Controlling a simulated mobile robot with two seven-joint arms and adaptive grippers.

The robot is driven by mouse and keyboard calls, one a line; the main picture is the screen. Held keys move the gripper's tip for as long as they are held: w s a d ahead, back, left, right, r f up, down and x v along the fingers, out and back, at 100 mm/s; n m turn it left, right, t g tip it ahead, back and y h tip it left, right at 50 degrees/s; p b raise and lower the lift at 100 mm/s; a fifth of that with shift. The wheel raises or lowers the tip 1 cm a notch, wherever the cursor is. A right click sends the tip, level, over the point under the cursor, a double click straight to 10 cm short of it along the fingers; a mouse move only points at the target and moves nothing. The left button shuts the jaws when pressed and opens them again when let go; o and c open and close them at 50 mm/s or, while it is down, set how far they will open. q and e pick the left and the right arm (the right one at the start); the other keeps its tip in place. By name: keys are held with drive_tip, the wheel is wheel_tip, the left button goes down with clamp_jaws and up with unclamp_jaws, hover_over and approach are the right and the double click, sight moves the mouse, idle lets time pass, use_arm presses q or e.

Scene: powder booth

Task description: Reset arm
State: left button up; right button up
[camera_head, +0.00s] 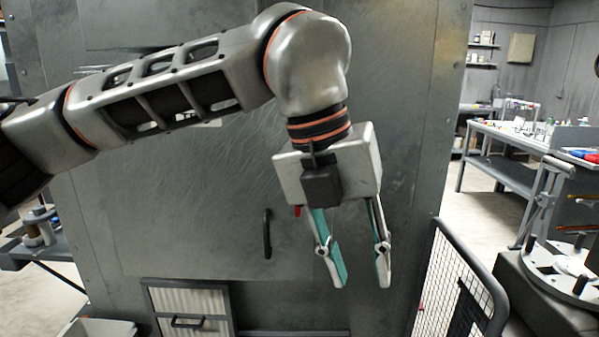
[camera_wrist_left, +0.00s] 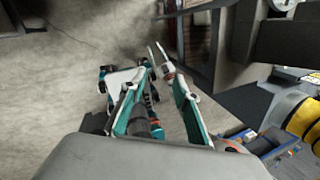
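My left arm reaches in from the left across the head view and bends down at the wrist. My left gripper (camera_head: 362,282) hangs with its two teal-lined fingers pointing down and a clear gap between them. Nothing is held between the fingers. It hangs in front of a large grey metal cabinet (camera_head: 180,225), to the right of the cabinet's dark door handle (camera_head: 267,233). The left gripper's fingers also show in the left wrist view (camera_wrist_left: 156,78), above a concrete floor. My right gripper is not seen in the head view.
A wire-mesh guard (camera_head: 440,285) stands at the lower right, beside a round metal fixture (camera_head: 565,270). Workbenches (camera_head: 500,140) with small items stand behind on the right. A louvred panel (camera_head: 190,305) is low on the cabinet. A pale bin (camera_head: 97,327) is at the lower left.

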use_arm(q)
drive_tip(key=s+d+r+m+g+h, duration=0.1)
drive_tip(key=s+d+m+g+h, duration=0.1)
drive_tip(key=s+d+g+h, duration=0.75)
drive_tip(key=w+a+r+n+t+h, duration=0.25)
drive_tip(key=w+n+h, duration=0.25)
drive_tip(key=w+h, duration=0.35)
drive_tip(key=w+a+f+n+t+h, duration=0.2)
drive_tip(key=w+a+f+n+t, duration=0.75)
drive_tip(key=n+t, duration=0.75)
drive_tip(key=w+a+f+n+t+y, duration=0.2)
drive_tip(key=a+f+n+t+y, duration=0.3)
drive_tip(key=f, duration=0.4)
drive_tip(key=w+a+f+n+t+y, duration=0.3)
drive_tip(key=a+f+n+y, duration=0.3)
drive_tip(key=f, duration=0.3)
drive_tip(key=s+a+f+n+g+y, duration=0.1)
drive_tip(key=s+a+f+g+y, duration=0.1)
drive_tip(key=s+f, duration=0.4)
drive_tip(key=s+a+f+n+g+y, duration=0.2)
drive_tip(key=s+a+f, duration=0.5)
drive_tip(key=f, duration=0.7)
drive_tip(key=s+a+f+n+g+y, duration=0.1)
drive_tip(key=s+a+f+g+y, duration=0.2)
drive_tip(key=f, duration=0.7)
drive_tip(key=s+a+y, duration=0.2)
drive_tip(key=s, duration=0.1)
drive_tip(key=shift+s+f+y, duration=0.15)
drive_tip(key=shift+f+y, duration=0.15)
drive_tip(key=shift+f, duration=0.1)
